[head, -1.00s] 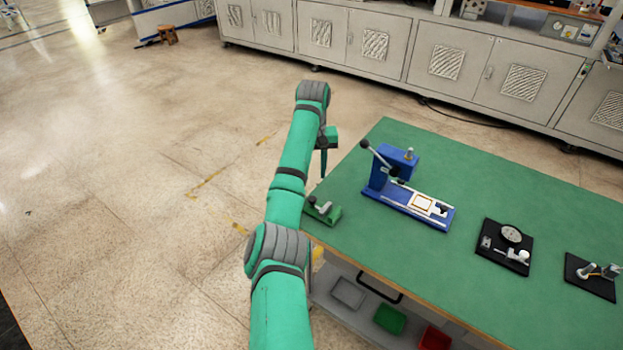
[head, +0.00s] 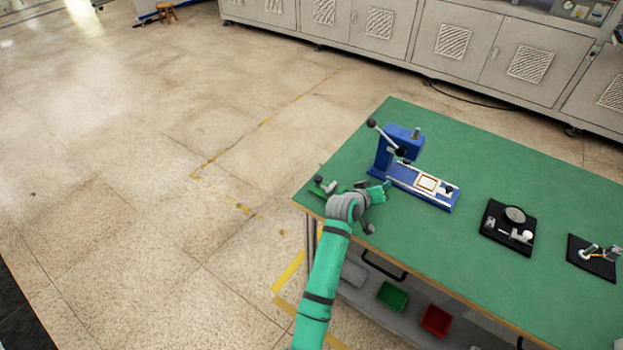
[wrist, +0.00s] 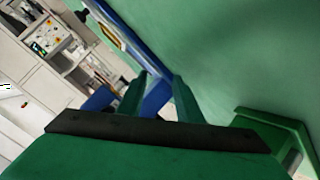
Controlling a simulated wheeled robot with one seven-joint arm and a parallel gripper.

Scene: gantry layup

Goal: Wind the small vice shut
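The small vice (head: 322,187) is green with a grey part on top and sits at the near left corner of the green table. My arm hides part of it in the head view. A green body that looks like the vice (wrist: 275,122) shows at the lower right in the wrist view, beside my gripper. My gripper (head: 382,190) is low over the table, right of the vice and close to the blue press. In the wrist view my gripper (wrist: 158,92) has its two fingers apart with nothing seen held between them.
The blue lever press (head: 415,188) stands just beyond my gripper. A black plate with a dial gauge (head: 514,215) and another black fixture (head: 592,255) lie further right. The table (head: 440,270) is clear along its front. Bins sit on the shelf below.

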